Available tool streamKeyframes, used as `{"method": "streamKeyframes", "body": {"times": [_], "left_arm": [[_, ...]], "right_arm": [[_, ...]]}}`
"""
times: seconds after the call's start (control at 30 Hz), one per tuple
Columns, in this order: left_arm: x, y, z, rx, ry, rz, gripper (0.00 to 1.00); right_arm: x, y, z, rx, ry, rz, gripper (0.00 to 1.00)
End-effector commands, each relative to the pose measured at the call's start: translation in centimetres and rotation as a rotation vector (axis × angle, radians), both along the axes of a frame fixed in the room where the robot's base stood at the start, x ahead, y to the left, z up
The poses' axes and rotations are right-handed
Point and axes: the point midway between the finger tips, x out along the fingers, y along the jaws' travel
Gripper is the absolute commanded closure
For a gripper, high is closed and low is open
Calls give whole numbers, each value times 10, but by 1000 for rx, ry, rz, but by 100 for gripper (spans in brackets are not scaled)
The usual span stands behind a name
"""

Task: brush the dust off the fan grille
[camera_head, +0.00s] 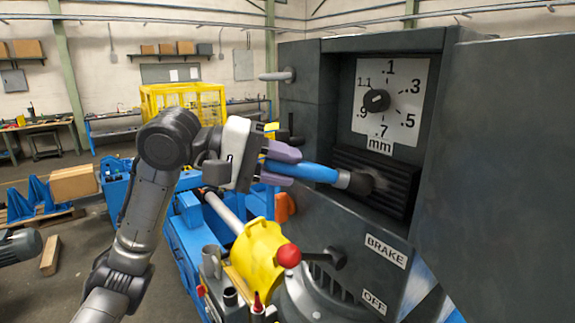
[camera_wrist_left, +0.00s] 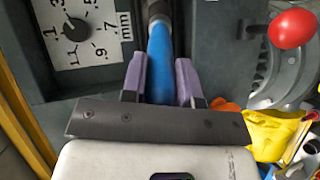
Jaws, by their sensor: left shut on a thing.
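The fan grille (camera_head: 398,192) is a dark slatted panel set in the grey machine front, below the dial plate. A pale dusty patch shows on its slats near the brush. My left gripper (camera_head: 292,168) is shut on the blue handle of the brush (camera_head: 318,172). The brush points right, with its dark head at the grille; I cannot tell whether the bristles touch it. In the left wrist view the purple fingers of my left gripper (camera_wrist_left: 161,80) clasp the blue brush handle (camera_wrist_left: 160,62) from both sides. The grille is not clear there. My right gripper is not in view.
Above the grille is a dial plate (camera_head: 390,105) with a black knob (camera_head: 376,101). Below are a red ball knob (camera_head: 289,255), a yellow part (camera_head: 257,252) and a brake label (camera_head: 385,251). A grey panel (camera_head: 500,180) stands right of the grille recess.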

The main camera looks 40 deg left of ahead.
Motion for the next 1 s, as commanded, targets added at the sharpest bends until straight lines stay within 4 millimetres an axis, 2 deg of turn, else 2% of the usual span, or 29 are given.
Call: {"method": "streamKeyframes", "body": {"times": [0.43,0.87,1.0], "left_arm": [[8,31,0,0,1,3,96],[10,35,0,0,0,3,96],[4,36,-1,0,0,3,96]], "right_arm": [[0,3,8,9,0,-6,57],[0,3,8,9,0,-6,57],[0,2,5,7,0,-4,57]]}}
